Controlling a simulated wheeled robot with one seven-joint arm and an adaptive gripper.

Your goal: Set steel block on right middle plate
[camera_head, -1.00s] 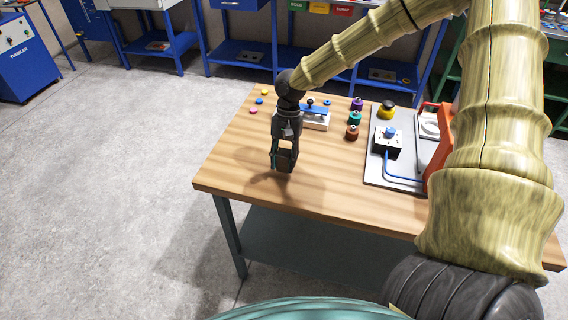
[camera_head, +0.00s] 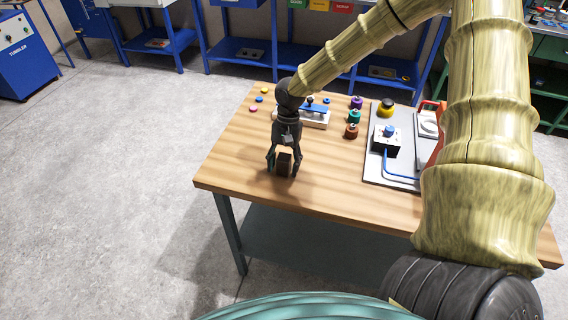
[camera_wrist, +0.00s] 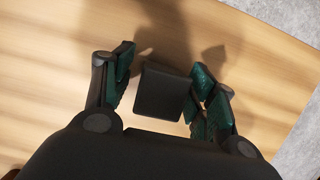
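The dark steel block (camera_wrist: 163,94) sits between the two fingers of my gripper (camera_wrist: 160,85) in the wrist view. A narrow gap shows between the block and the left finger; the right finger is against it or very near it. My gripper is open around the block. In the head view my gripper (camera_head: 284,168) points down over the left part of the table, with the block (camera_head: 284,162) looking brown between its fingers. I cannot tell whether the block touches the table. A light plate (camera_head: 428,124) shows by the orange press (camera_head: 436,145), which my arm partly hides; the right middle plate cannot be singled out.
The wooden table (camera_head: 320,197) has bare room around my gripper. A grey board (camera_head: 391,180) carries a control box (camera_head: 386,143) with a blue cable and a yellow-black button (camera_head: 387,107). Coloured weights (camera_head: 352,131) and a white-blue device (camera_head: 317,114) stand behind my gripper.

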